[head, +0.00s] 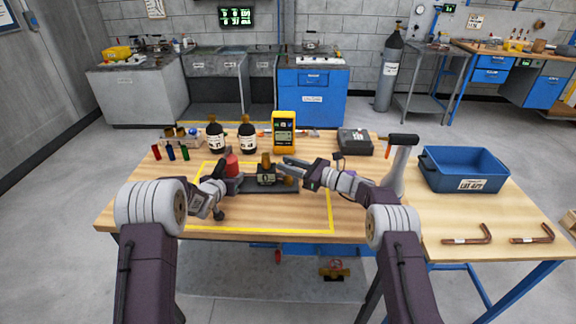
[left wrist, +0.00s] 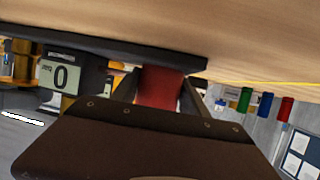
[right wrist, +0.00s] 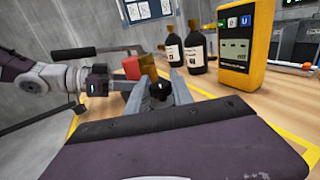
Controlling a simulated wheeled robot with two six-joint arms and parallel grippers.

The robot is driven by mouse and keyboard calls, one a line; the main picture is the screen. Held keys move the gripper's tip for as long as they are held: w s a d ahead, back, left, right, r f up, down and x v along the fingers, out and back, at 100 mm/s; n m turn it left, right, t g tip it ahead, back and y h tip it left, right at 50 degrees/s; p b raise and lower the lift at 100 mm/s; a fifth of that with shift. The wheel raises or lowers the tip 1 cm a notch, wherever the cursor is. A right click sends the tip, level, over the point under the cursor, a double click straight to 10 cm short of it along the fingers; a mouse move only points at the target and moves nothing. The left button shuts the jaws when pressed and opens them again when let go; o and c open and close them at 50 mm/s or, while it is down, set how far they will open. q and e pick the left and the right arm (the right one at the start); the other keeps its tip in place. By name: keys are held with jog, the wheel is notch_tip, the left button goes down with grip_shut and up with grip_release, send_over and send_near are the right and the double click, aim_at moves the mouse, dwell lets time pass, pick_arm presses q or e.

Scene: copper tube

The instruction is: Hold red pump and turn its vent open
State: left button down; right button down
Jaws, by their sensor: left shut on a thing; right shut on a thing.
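The red pump (head: 232,164) stands at the left end of a dark base plate (head: 272,187) on the wooden table. My left gripper (head: 224,180) is shut on the red pump; in the left wrist view the red body (left wrist: 158,88) sits between the two fingers. A gauge (head: 267,179) with a brass top (head: 266,160) stands on the same base, and its display (left wrist: 62,76) reads 0 in the left wrist view. My right gripper (head: 284,166) is shut on a small black knob (right wrist: 159,91), probably the vent, beside the brass part (right wrist: 148,66).
A yellow meter (head: 284,132) and two dark bottles (head: 247,138) stand behind the base. A grey device (head: 355,141) is at the back right. A blue bin (head: 463,168) and two bent copper tubes (head: 468,236) lie to the right. Yellow tape marks the work area.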

jog(key=shift+n+g+y, duration=0.3)
jog(key=shift+n+g, duration=0.1)
jog(key=shift+g, duration=0.1)
jog(key=c, duration=1.1)
grip_release()
jog(key=shift+s+d, duration=0.1)
notch_tip(320, 180, up, 10)
